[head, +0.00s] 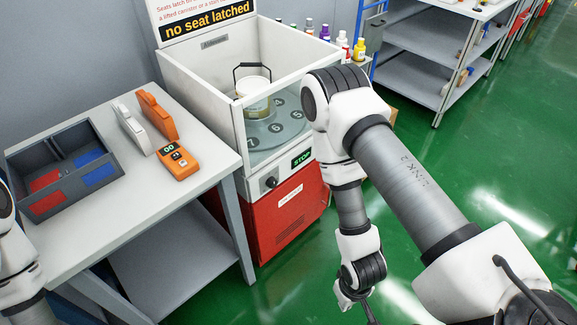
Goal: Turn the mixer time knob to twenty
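The mixer (190,82) is a white open-topped cabinet on a red base, with a clear front pane. Its time knob (271,183) is a small dark knob on the lower front panel. I cannot read where it points, and no dial marks are legible. A green-lit STOP sign (302,158) sits right of the knob. My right gripper (356,298) hangs low over the floor, right of the mixer and apart from it. Its fingers are small and partly hidden, so its opening is unclear. Of my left arm, only part shows at the left edge; its gripper is out of view.
A bucket (255,104) with a dark handle stands on a numbered turntable (282,124) inside the mixer. A table (110,226) to the left holds a divided tray (22,190), an orange handheld device (178,163) and two upright holders. Bottles and shelves stand behind.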

